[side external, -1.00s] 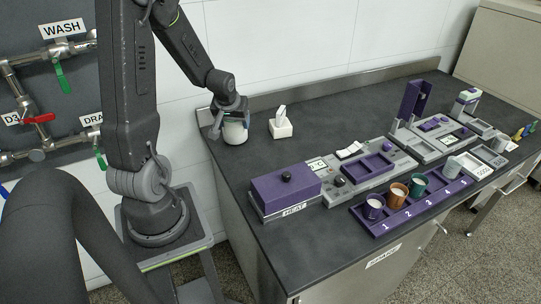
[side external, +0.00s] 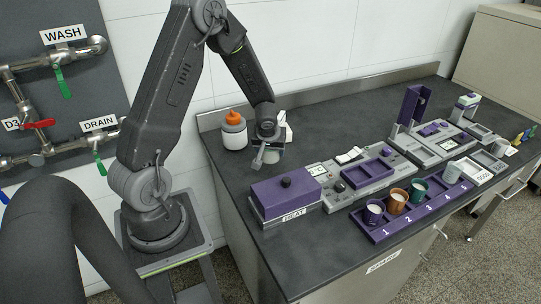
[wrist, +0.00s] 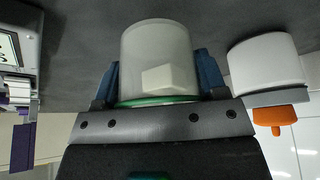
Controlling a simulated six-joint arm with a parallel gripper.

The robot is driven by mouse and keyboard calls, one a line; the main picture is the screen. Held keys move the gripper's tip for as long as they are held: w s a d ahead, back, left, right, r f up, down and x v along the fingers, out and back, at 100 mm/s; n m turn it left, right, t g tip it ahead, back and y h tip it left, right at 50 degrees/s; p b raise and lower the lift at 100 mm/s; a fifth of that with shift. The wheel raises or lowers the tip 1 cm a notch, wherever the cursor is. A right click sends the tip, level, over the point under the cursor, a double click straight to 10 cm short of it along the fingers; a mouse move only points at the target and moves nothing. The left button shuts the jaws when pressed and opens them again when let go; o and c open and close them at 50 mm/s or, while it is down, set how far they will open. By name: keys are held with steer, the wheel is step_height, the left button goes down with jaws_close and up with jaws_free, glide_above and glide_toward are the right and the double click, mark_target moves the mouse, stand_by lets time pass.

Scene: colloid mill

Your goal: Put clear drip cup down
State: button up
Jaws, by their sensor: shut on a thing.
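The clear drip cup (wrist: 158,62) is held between the blue finger pads of my gripper (wrist: 158,85) in the wrist view. It is see-through, with a green band at the gripper end, and a pale block shows through its wall. In the side external view, my gripper (side external: 268,153) is low over the dark bench, behind the purple HEAT box and to its left. The cup (side external: 271,157) shows there only as a small pale shape, partly hidden by the gripper. I cannot tell whether its base touches the bench.
A white bottle with an orange cap (side external: 234,132) stands just left of my gripper. The purple HEAT box (side external: 285,192) and a purple rack (side external: 412,208) with several cups lie to the right. Bare bench (side external: 232,172) is at left.

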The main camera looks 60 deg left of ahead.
mark_target(270, 156)
steer(key=shift+f, duration=1.4)
steer(key=shift+f, duration=0.15)
steer(key=o, duration=0.9)
